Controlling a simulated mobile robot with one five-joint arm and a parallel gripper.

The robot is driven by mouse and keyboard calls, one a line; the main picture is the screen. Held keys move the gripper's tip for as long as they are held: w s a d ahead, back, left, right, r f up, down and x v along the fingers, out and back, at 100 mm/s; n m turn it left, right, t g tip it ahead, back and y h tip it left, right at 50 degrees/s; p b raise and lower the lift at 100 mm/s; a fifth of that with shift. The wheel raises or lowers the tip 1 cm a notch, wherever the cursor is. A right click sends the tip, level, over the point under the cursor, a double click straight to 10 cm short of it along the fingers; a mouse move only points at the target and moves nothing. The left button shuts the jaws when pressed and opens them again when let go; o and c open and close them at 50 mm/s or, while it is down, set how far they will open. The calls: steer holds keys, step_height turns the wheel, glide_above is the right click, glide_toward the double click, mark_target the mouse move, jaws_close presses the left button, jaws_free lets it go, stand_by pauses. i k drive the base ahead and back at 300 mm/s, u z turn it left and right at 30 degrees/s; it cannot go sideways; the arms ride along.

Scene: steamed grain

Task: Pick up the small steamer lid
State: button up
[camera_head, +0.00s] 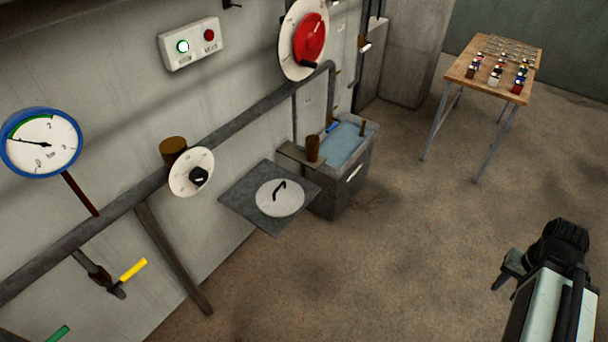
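The small steamer lid (275,200) is a pale grey disc with a dark bent handle on top. It lies on a dark square plate (247,217) that juts from the wall. My gripper (508,271) is at the lower right, over the floor, well to the right of the lid and apart from it. Its jaws are dark and partly hidden by my arm, so I cannot tell whether they are open or shut.
A grey pipe (240,109) runs along the wall, with a round dial (186,180) and a blue-rimmed gauge (42,143). A water basin (350,150) stands beyond the lid. A wooden table (463,72) with small items is at the back right. The middle floor is clear.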

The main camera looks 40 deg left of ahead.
mark_target(279, 198)
steer(key=z, duration=0.05)
steer(key=i, duration=1.3)
steer(key=u, duration=4.25)
steer(key=i, duration=1)
